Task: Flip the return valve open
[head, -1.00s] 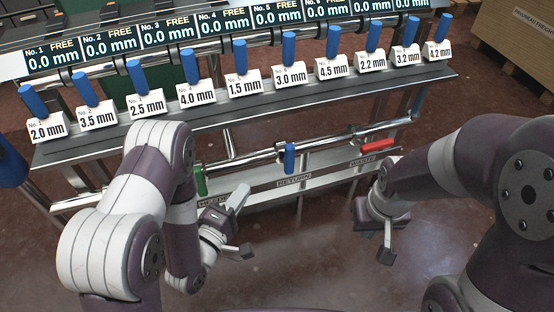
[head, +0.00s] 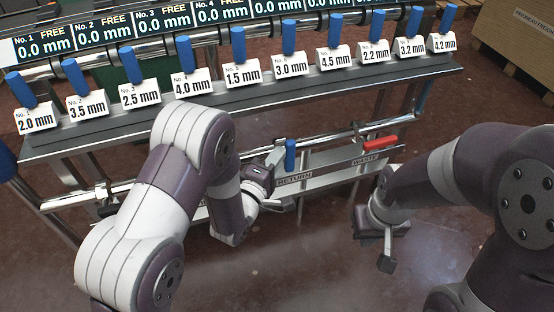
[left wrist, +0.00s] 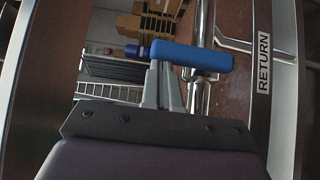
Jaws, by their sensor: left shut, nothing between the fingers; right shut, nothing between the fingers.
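The return valve's blue handle (head: 290,155) stands upright in the head view at the lower pipe, above the RETURN label (head: 294,179). In the left wrist view the same blue handle (left wrist: 192,58) lies across the picture just beyond my fingertips, with the RETURN label (left wrist: 264,63) to its right. My left gripper (head: 277,152) is shut and empty, close against the handle's left side in the head view. Its grey fingers (left wrist: 163,84) overlap the handle in the wrist view; I cannot tell whether they touch. My right gripper (head: 387,245) is shut and empty, lower right of the handle.
A red handle (head: 380,143) lies along the lower pipe (head: 330,138) above the WASTE label (head: 366,161). A shelf (head: 250,97) with several blue levers and size tags overhangs behind. My left arm hides the lower rail's left part. Floor space in front is clear.

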